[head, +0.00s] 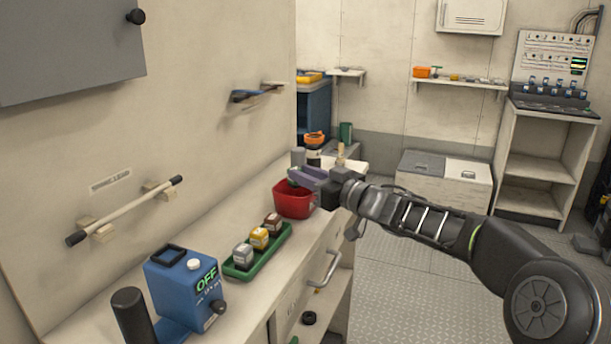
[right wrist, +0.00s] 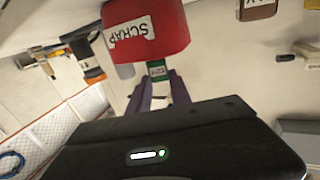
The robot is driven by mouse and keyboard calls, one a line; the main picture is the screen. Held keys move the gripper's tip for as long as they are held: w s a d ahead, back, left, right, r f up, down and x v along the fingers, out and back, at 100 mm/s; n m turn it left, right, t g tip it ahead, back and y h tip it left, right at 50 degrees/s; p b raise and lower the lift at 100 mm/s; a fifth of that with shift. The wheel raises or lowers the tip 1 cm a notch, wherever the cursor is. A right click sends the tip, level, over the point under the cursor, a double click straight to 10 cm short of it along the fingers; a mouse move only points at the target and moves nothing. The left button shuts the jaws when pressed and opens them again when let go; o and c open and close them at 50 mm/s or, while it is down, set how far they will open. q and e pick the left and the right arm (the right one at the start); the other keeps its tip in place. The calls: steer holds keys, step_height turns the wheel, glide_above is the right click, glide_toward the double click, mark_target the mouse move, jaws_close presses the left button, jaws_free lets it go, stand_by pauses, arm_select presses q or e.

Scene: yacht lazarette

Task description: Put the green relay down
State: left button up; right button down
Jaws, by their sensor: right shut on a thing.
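My right gripper (head: 308,178) has purple fingers and is at the rim of the red bin (head: 292,203) on the bench. In the right wrist view, its fingers (right wrist: 160,88) are shut on the green relay (right wrist: 158,71), which has a white label. The relay shows just beside the rim of the red bin (right wrist: 155,25), labelled SCRAP. I cannot tell whether it is over the opening or beside it. In the head view the relay is hidden. My left gripper is not in view.
A green tray (head: 240,272) holds a grey relay (head: 243,255), a yellow relay (head: 259,238) and a brown relay (head: 273,222). A blue box (head: 185,290) reading OFF stands nearer.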

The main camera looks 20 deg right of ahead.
steer(key=shift+f, duration=0.5)
steer(key=c, duration=1.2)
jaws_free()
steer(key=shift+r, duration=0.1)
steer(key=v, duration=0.8)
steer(key=r+p+v, duration=0.1)
steer(key=v, duration=0.3)
